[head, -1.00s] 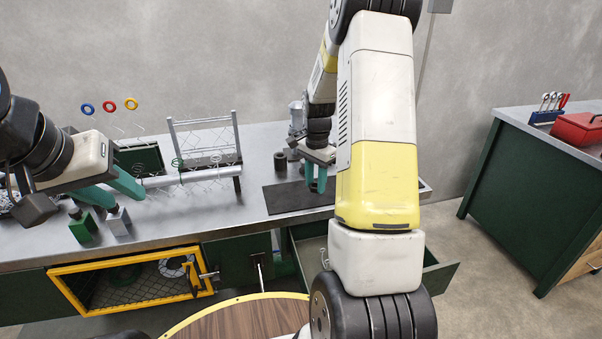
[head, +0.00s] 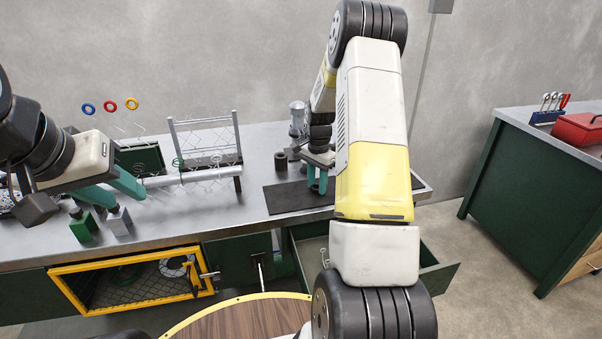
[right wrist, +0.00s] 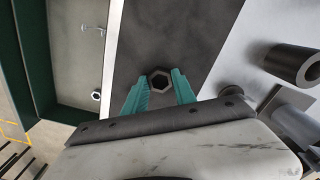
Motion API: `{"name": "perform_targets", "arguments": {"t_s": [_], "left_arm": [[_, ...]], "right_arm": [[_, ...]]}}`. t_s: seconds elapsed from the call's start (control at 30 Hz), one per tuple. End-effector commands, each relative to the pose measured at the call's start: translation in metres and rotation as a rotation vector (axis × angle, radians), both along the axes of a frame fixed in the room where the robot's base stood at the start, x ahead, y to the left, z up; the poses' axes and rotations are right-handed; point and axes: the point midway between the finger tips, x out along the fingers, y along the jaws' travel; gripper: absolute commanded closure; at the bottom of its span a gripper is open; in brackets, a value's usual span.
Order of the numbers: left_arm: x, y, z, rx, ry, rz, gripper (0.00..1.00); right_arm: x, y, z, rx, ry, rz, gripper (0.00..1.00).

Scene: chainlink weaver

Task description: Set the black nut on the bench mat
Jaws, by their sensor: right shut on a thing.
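The black nut (right wrist: 160,82) shows in the right wrist view as a dark hexagonal ring between the teal fingertips of my right gripper (right wrist: 160,90), which is shut on it. In the head view, my right gripper (head: 317,184) points down over the dark bench mat (head: 290,198). The mat also shows behind the nut in the right wrist view (right wrist: 185,30). I cannot tell whether the nut touches the mat, and I cannot make it out in the head view. My left gripper (head: 112,190) is open, its teal fingers wide apart above the left part of the bench.
A wire rack (head: 205,140) stands left of the mat. A dark cylinder (head: 280,160) stands behind the mat. A green block (head: 83,228) and a metal block (head: 119,222) sit near the bench's front edge. An open drawer (head: 312,258) lies below the mat.

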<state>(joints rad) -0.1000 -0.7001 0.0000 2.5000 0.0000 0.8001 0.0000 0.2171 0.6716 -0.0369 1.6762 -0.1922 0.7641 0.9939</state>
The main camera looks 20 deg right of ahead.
Motion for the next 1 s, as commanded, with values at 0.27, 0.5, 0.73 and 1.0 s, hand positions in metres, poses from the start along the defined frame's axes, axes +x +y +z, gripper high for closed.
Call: {"name": "perform_targets", "arguments": {"t_s": [0.27, 0.5, 0.73, 1.0], "left_arm": [[0.000, 0.000, 0.000, 0.000, 0.000, 0.000, 0.64], [0.000, 0.000, 0.000, 0.000, 0.000, 0.000, 0.64], [0.000, 0.000, 0.000, 0.000, 0.000, 0.000, 0.64], [0.000, 0.000, 0.000, 0.000, 0.000, 0.000, 0.64]], "right_arm": [[0.000, 0.000, -0.001, 0.000, 0.000, 0.000, 0.46], [0.000, 0.000, 0.003, 0.000, -0.001, 0.000, 0.46], [0.001, 0.000, 0.040, -0.001, -0.005, -0.001, 0.46], [0.001, 0.000, 0.097, 0.000, -0.004, 0.001, 0.46]]}}
